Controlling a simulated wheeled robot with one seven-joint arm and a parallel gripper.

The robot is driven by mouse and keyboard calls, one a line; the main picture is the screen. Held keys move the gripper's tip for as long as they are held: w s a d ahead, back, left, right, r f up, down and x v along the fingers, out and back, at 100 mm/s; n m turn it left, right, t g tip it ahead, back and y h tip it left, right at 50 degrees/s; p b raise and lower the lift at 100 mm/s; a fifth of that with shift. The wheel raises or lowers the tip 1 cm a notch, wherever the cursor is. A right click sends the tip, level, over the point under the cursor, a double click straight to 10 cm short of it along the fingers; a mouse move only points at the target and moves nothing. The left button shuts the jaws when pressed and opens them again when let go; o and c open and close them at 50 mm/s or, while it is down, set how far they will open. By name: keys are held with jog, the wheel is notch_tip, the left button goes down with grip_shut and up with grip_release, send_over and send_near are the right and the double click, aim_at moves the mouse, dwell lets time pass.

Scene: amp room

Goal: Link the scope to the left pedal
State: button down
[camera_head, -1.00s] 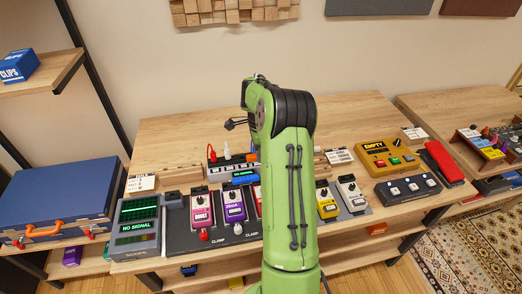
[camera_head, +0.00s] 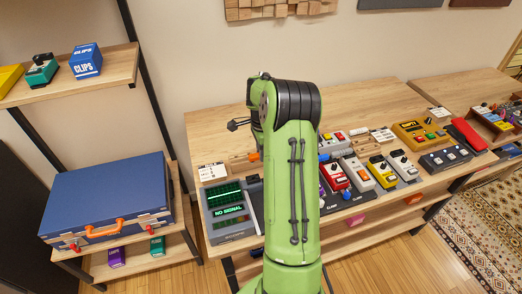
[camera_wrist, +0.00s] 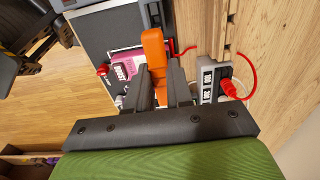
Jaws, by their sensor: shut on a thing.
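The scope (camera_head: 230,212) is a grey box with a green screen reading "NO SIGNAL", at the left end of the bench in the head view. In the wrist view my gripper (camera_wrist: 165,85) is shut on an orange piece (camera_wrist: 154,48), which sticks out beyond the fingertips. A bit of orange (camera_head: 254,156) shows beside my arm in the head view. The pink pedal (camera_wrist: 122,70) lies just left of the orange piece in the wrist view. Whether they touch I cannot tell. In the head view my arm hides this pedal and my gripper.
A power strip (camera_wrist: 208,80) with a red plug (camera_wrist: 232,88) and red cable lies right of my gripper in the wrist view. More pedals, including a yellow one (camera_head: 383,172), stand right of my arm. A blue case (camera_head: 108,198) lies left of the bench.

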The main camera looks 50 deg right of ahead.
jog(key=shift+s+d+f, duration=0.1)
jog(key=shift+d+f, duration=0.1)
jog(key=shift+f, duration=0.25)
notch_tip(320, 180, down, 6)
jog(key=b, duration=0.5)
jog(key=shift+f, duration=0.3)
dwell(0.5)
jog(key=shift+f+b, duration=0.35)
jog(key=shift+b, duration=0.15)
jog(key=shift+f, duration=0.4)
dwell(0.6)
jog(key=c, duration=0.5)
grip_release()
jog(key=shift+c, duration=0.2)
jog(key=shift+r, duration=0.1)
jog(key=shift+r+p, duration=2.35)
jog(key=shift+r, duration=1.1)
